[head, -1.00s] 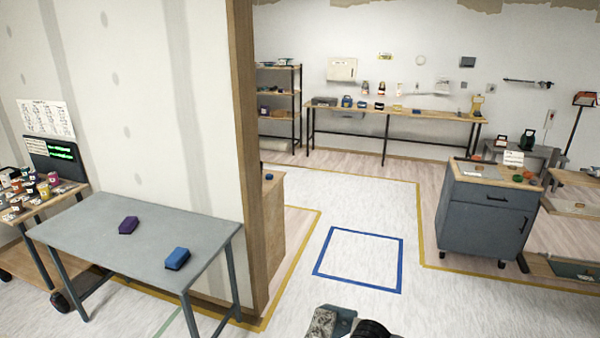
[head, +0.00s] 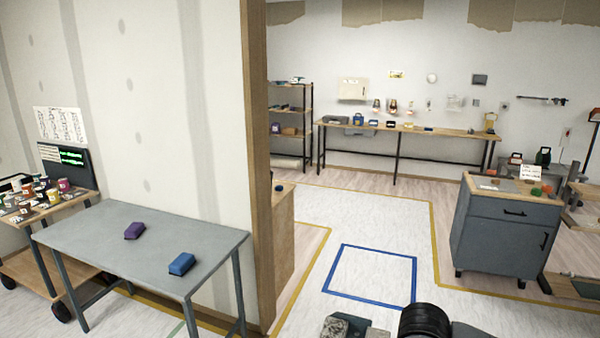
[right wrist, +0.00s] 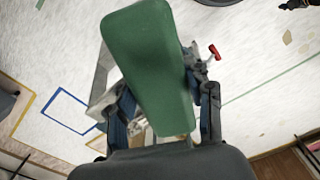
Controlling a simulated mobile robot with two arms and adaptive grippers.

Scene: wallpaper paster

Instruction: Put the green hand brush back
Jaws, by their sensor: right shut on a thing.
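The green hand brush (right wrist: 150,65) fills the middle of the right wrist view as a long green block. My right gripper (right wrist: 165,115) is shut on it, one finger on each side, and holds it above the floor. The brush hides most of the space between the fingers. In the head view part of my right arm shows at the bottom edge, and the brush is not visible there. My left gripper is in neither current view.
A grey table (head: 115,232) at left bears a purple block (head: 134,230) and a blue block (head: 181,264). A grey cabinet (head: 500,240) stands at right. A long workbench (head: 400,128) and a shelf rack (head: 290,115) are at the back. Blue-taped floor (head: 372,275) is clear.

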